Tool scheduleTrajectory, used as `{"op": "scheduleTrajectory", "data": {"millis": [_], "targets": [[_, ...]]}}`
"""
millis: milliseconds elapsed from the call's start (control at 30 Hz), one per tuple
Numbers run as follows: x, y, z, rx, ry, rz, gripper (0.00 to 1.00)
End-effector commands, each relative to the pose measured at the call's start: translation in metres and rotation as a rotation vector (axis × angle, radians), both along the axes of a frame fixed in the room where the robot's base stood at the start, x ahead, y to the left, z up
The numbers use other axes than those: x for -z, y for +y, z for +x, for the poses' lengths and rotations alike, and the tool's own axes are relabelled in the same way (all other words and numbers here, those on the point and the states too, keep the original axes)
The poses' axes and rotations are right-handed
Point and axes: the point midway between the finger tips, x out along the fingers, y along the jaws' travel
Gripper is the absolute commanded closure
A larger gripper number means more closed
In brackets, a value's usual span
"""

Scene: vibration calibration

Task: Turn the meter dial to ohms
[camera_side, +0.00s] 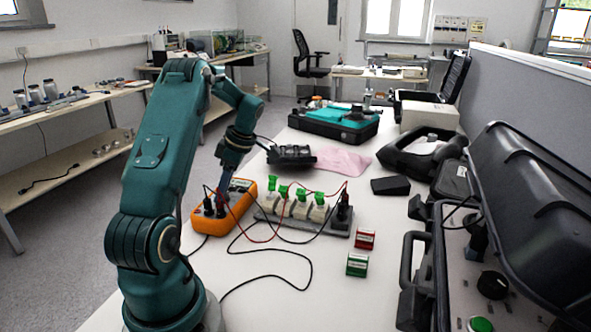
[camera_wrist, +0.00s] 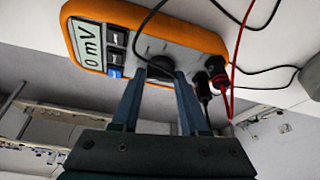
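The orange meter (camera_side: 208,226) lies on the white table in the side view, with leads plugged into its near end. In the wrist view the meter (camera_wrist: 72,10) fills the upper part, and its display (camera_wrist: 89,43) reads 0 mV. The dark dial (camera_wrist: 160,67) shows between my fingertips. My gripper (camera_wrist: 160,74) points down at the meter with one finger on each side of the dial. I cannot tell whether the fingers touch it. In the side view my gripper (camera_side: 222,196) is over the meter, and the dial is hidden there.
A power strip (camera_side: 300,224) with green-topped white blocks stands right of the meter. Red and black leads (camera_side: 262,240) loop around it. A red block (camera_side: 365,238) and a green block (camera_side: 357,264) sit nearer. An open black case (camera_side: 420,290) stands at the right. The table front is mostly clear.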

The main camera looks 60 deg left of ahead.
Motion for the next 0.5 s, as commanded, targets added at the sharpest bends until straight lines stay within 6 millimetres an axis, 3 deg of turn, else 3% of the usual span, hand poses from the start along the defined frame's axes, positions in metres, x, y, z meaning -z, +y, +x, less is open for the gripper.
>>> {"op": "scheduleTrajectory", "data": {"millis": [500], "targets": [[-0.0009,-0.0011,-0.0005,0.230,0.000,0.001,1.00]]}}
